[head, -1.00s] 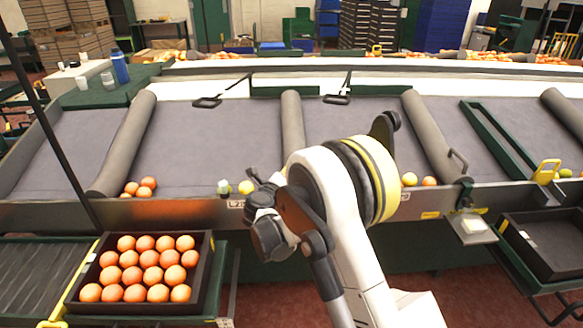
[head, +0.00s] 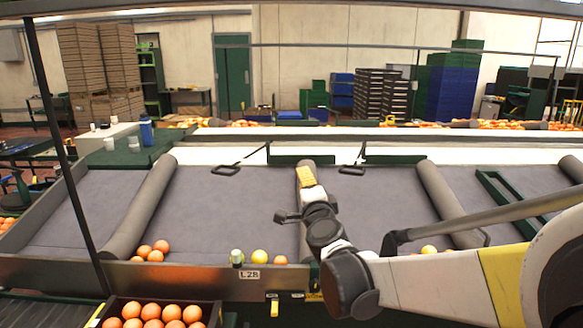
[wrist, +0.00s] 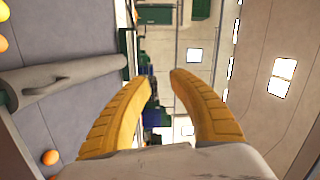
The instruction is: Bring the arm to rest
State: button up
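My gripper (head: 306,176) is raised over the sorting table with its yellow fingers pointing up and away in the head view. In the wrist view my gripper (wrist: 163,77) shows two curved yellow fingers with a clear gap between the tips and nothing held. My arm reaches in from the right side of the head view, bent above the table's front edge. It hides part of the front edge and the right-hand bays.
The grey sorting table (head: 230,205) has padded dividers (head: 140,210). Oranges (head: 155,250), a yellow fruit (head: 260,257) and a small pale-topped item (head: 237,257) lie along its front edge. A dark crate of oranges (head: 112,308) stands below left.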

jog(key=s+n+g+y, duration=0.2)
jog(key=s+n+y, duration=0.1)
jog(key=s+n, duration=0.4)
jog(key=s+d+f+n+g+h, duration=0.2)
jog(key=s+d+f, duration=0.3)
jog(key=s, duration=0.5)
jog(key=s+d+f+n+g+h, duration=0.1)
jog(key=s+d+f+g, duration=0.3)
jog(key=s, duration=0.6)
jog(key=s+d+f+n+g+h, duration=0.2)
jog(key=s+d+f, duration=0.4)
jog(key=s, duration=0.3)
jog(key=shift+s+d+f+n+g+h, duration=0.35)
jog(key=shift+f+n+g, duration=0.4)
jog(key=shift+n, duration=0.35)
